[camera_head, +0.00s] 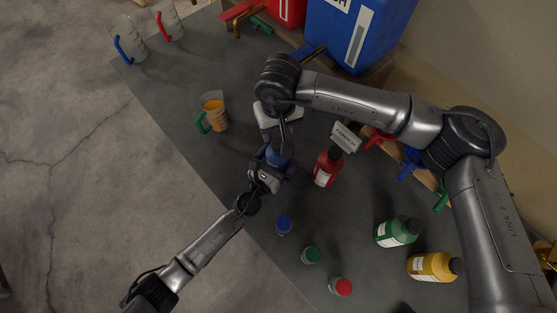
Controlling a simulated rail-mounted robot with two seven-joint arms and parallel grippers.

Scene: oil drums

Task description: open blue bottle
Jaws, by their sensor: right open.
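The blue bottle (278,156) is in the middle of the head view, largely covered by my two grippers. Only a patch of its blue body shows, and its cap is hidden. My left gripper (270,172) comes from the lower left and meets the bottle's near side. Its fingers are too small and covered to tell if they are shut on it. My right gripper (278,135) comes from above in the picture and is open, close to the bottle's far end. I cannot tell whether it touches the bottle.
A red bottle (325,170) stands close to the right of the grippers. Green (393,232) and yellow (430,266) bottles are at lower right. Small blue-, green- and red-topped containers (284,224) line the near edge. An orange-filled jug (214,115) is left; a blue drum (355,35) stands behind.

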